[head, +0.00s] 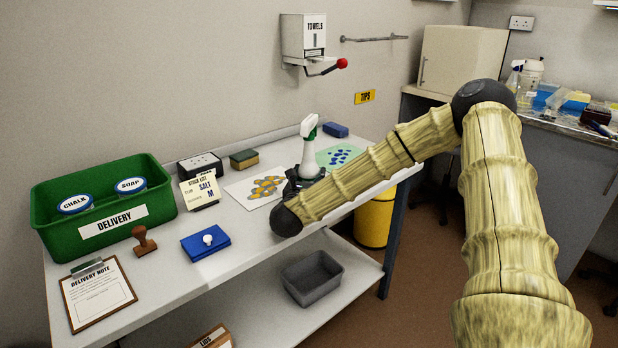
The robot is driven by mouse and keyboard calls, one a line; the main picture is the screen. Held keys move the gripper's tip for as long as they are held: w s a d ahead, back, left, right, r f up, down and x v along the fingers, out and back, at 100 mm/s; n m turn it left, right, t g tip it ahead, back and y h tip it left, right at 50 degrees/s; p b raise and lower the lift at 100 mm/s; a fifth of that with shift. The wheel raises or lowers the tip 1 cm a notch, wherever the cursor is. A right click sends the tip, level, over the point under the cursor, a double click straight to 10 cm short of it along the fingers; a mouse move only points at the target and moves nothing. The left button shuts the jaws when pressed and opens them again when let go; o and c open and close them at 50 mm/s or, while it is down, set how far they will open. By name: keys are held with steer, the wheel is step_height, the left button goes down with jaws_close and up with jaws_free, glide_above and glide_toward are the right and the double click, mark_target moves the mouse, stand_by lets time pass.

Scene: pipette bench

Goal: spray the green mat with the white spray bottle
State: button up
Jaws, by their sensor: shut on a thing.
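The white spray bottle (309,156) with a green part on its head stands upright, or nearly so, near the back of the bench. My gripper (306,175) is shut around its lower part. The fingers and the arm hide the bottle's base, so I cannot tell whether it touches the bench. The green mat (327,151) lies just right of the bottle, with several blue spots on it. My arm passes in front of its near right side.
A white sheet with orange and grey spots (262,187) lies left of the bottle. A blue block (335,129) lies behind the mat, a sponge (244,159) further left. A stock card (200,188), blue pad (205,245), stamp (144,240) and green delivery crate (160,195) fill the left.

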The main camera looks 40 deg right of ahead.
steer(key=o, duration=1.7)
steer(key=shift+s+a, duration=0.1)
steer(key=v, duration=1.1)
steer(key=shift+s+a, duration=0.2)
steer(key=shift+a, duration=0.1)
